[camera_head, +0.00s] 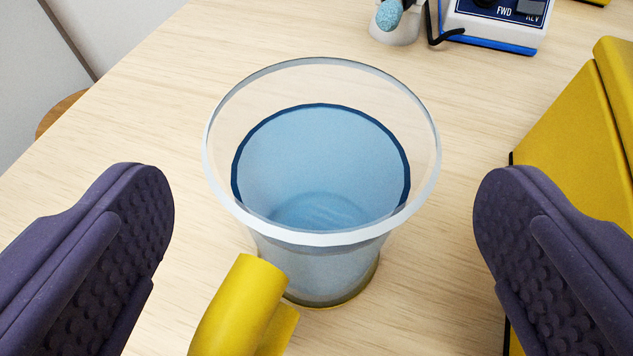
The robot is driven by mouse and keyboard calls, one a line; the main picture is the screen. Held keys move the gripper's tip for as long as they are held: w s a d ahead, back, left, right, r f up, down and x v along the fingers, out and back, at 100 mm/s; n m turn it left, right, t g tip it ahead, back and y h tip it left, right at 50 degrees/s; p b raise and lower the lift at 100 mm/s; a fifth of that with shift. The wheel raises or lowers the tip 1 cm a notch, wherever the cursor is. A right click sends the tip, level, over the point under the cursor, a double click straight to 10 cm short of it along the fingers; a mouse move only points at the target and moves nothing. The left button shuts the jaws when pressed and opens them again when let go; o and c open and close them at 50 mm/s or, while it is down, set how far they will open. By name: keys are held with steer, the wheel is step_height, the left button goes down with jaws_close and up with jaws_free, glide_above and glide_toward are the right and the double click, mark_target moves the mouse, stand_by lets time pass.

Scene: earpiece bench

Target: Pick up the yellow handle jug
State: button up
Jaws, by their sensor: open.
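The jug (335,262) stands upright on the wooden bench in the middle of the camera view. It is a clear cup with a wide rim and holds blue liquid (320,165). Its yellow handle (240,305) sticks out toward me at the lower left of the jug, and its lower end is cut off by the picture edge. My gripper (322,215) is open, with one dark purple finger on the left of the jug and one on the right. Clear gaps show between both fingers and the jug.
A large yellow box (575,130) stands at the right, close to my right finger. At the back stand a white device with a blue base (492,25) and a small white holder with a blue-tipped item (395,20). The bench (150,115) is clear at left.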

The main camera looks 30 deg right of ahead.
steer(key=shift+x, duration=0.9)
steer(key=c, duration=1.7)
jaws_close()
steer(key=shift+r, duration=0.15)
